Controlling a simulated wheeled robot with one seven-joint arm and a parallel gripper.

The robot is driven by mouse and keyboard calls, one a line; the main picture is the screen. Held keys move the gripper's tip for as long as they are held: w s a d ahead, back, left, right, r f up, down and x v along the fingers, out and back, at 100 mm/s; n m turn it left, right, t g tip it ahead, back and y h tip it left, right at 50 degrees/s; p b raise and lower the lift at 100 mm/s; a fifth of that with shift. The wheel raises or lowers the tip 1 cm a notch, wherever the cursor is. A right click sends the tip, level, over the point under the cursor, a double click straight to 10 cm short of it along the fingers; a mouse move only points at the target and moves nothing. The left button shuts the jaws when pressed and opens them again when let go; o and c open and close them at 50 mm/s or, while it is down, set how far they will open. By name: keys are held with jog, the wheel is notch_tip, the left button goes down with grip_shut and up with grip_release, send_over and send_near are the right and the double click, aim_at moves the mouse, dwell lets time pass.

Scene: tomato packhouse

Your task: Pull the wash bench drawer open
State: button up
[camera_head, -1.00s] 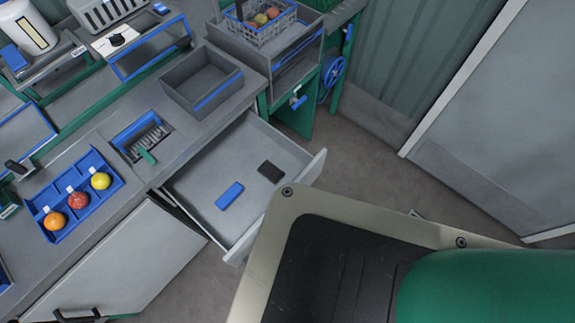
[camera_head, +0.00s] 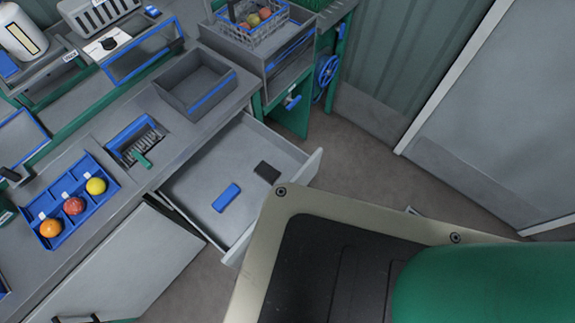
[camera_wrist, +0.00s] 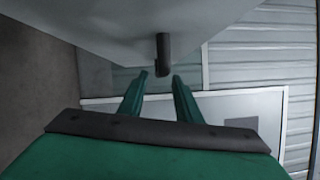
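The wash bench drawer (camera_head: 200,185) stands well out from the grey bench in the head view. A blue block (camera_head: 226,197) and a dark flat item (camera_head: 267,172) lie inside it. My gripper is out of sight in the head view. In the wrist view my gripper (camera_wrist: 160,75) has two green fingers standing apart with a clear gap. A dark handle (camera_wrist: 163,55) on a pale panel (camera_wrist: 110,20) shows just beyond and between the fingertips. I see no finger touching it. The panel looks like the drawer front, but I cannot be sure.
A hinged cabinet door (camera_head: 115,260) stands open left of the drawer. The bench holds a blue tray (camera_head: 87,163) with three tomatoes, a grey bin (camera_head: 168,92) and a wire basket (camera_head: 240,32) of produce. Bare floor (camera_head: 350,165) lies right of the drawer. A pale door (camera_head: 490,110) is farther right.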

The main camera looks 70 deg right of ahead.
jog(key=a, duration=0.5)
jog(key=shift+f, duration=0.2)
jog(key=shift+w, duration=0.15)
dwell(0.3)
